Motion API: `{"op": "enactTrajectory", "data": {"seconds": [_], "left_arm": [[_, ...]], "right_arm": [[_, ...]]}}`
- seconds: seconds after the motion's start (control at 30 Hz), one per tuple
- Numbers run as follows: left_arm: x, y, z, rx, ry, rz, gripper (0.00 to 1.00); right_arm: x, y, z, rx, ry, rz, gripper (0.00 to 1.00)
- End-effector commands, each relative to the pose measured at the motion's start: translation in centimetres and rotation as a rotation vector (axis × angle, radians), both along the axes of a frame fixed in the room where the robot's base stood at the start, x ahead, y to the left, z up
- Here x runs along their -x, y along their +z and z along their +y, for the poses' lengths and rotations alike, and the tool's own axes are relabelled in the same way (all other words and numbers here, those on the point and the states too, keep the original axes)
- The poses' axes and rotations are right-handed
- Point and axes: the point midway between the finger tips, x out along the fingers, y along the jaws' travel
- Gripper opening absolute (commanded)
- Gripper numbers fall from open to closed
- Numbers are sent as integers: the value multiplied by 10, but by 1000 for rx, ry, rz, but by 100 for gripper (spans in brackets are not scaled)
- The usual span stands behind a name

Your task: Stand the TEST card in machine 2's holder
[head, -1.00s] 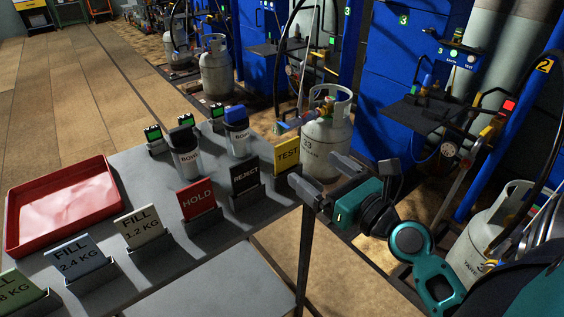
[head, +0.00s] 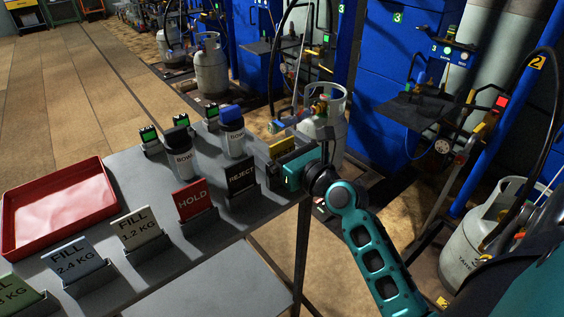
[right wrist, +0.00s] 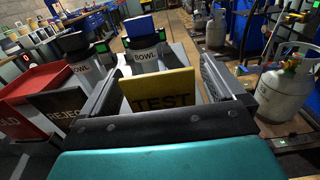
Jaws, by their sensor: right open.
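The yellow TEST card (head: 281,147) stands at the right end of the row of cards on the grey table, mostly hidden behind my right gripper (head: 284,157) in the head view. In the right wrist view the TEST card (right wrist: 158,92) is upright between the two fingers of my open right gripper (right wrist: 163,68), with a gap on each side. My left gripper is not in view.
The black REJECT card (head: 241,175) and red HOLD card (head: 193,198) stand beside the TEST card. Bowl jars (head: 232,143) stand behind them. A grey gas cylinder (head: 325,125) is just beyond the gripper. A red tray (head: 60,205) lies at the left.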

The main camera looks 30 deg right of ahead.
Motion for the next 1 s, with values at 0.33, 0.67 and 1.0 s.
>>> {"op": "enactTrajectory", "data": {"seconds": [0.33,0.67,1.0], "left_arm": [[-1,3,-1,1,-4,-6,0],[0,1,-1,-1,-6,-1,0],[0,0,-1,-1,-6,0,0]], "right_arm": [[-2,0,0,1,0,1,87],[-2,0,0,1,0,1,56],[-2,0,0,1,0,1,36]]}}
